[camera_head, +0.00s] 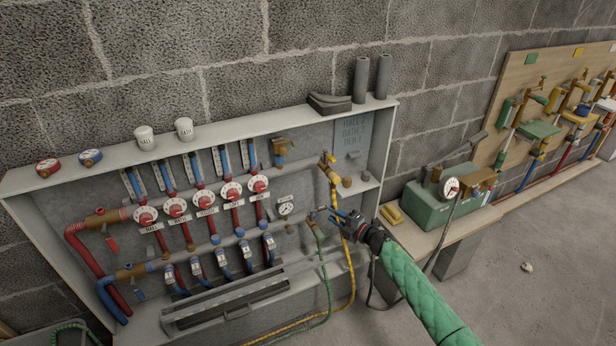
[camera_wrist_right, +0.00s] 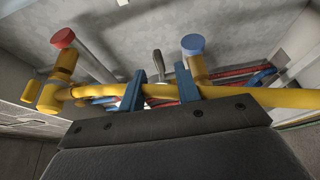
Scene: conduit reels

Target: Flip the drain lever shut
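My right gripper (camera_head: 334,216) is at the lower right of the pipe cabinet, close to a small brass drain fitting (camera_head: 320,211). In the right wrist view its two blue fingers (camera_wrist_right: 161,88) stand apart with a gap between them. A dark grey lever handle (camera_wrist_right: 157,64) shows beyond the gap, seemingly not gripped. A yellow hose (camera_wrist_right: 235,97) crosses the view at the fingers; I cannot tell if it touches them. Brass fittings with a red cap (camera_wrist_right: 63,38) and a blue cap (camera_wrist_right: 193,44) stand either side. My left gripper is out of view.
The cabinet (camera_head: 392,130) holds red and blue pipes, several red-knobbed valves (camera_head: 205,198) and a pressure gauge (camera_head: 286,208). A green hose (camera_head: 325,265) hangs beside the yellow one. A green pump box (camera_head: 425,205) stands to the right. The floor at right is mostly clear.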

